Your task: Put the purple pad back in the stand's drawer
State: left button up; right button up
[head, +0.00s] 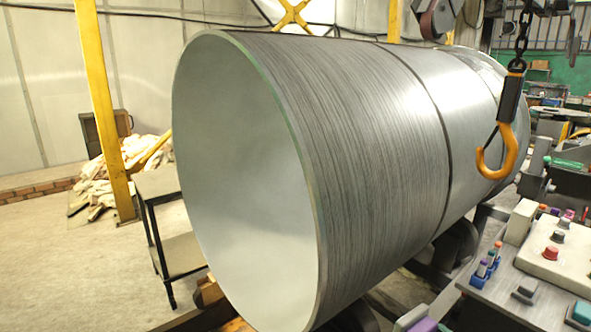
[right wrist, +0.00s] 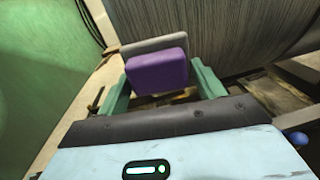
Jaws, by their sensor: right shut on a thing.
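In the right wrist view, the purple pad (right wrist: 158,72) is a soft-edged block. It sits between the two green fingers of my right gripper (right wrist: 161,76), which is shut on it. A grey bar or plate (right wrist: 153,43) shows just behind the pad; I cannot tell whether they touch. I cannot make out an open drawer in either view. My left gripper is in neither view.
A large grey metal cylinder (head: 380,140) fills the middle of the head view. An orange hook (head: 497,160) hangs in front of its right side. A control panel (head: 551,250) with buttons and several coloured markers stands at right. A dark shelved table (head: 183,254) stands at left.

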jog(key=shift+s+d+f+m+t+h, duration=0.2)
jog(key=shift+s+f, duration=0.15)
jog(key=shift+s, duration=0.2)
jog(key=shift+s+d+f+m+t+h, duration=0.1)
jog(key=shift+s+f+h, duration=0.1)
jog(key=shift+s+f, duration=0.25)
jog(key=shift+s, duration=0.1)
jog(key=shift+d, duration=0.1)
